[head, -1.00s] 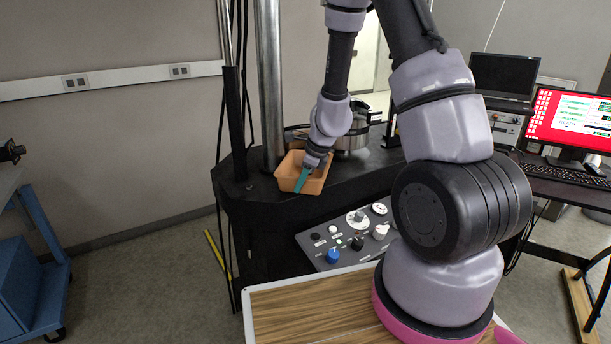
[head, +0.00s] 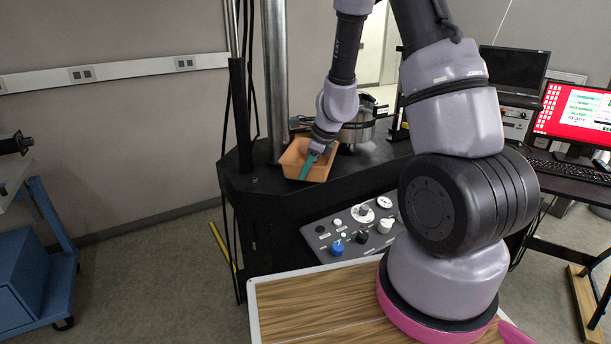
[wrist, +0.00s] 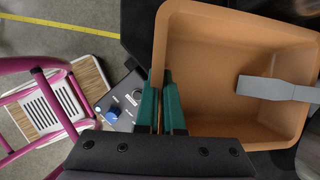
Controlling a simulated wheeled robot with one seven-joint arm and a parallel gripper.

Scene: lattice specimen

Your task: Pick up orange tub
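The orange tub (head: 292,153) is at the front edge of the black machine base, beside the metal column. In the wrist view the tub (wrist: 215,60) fills the upper right, its open inside facing the camera. My gripper (head: 309,167) has teal fingers at the tub's near side. In the wrist view my gripper (wrist: 161,100) has one finger on each side of the tub's wall, closed to a narrow gap with the wall between them. The tub's underside is hidden, so its clearance from the base is unclear.
A grey flat piece (wrist: 275,88) shows over the tub's inside; I cannot tell whether it lies there. A metal column (head: 276,80) and a round metal fixture (head: 357,130) stand close by. A control panel (head: 352,231) is below, a wood-topped table (head: 320,305) in front.

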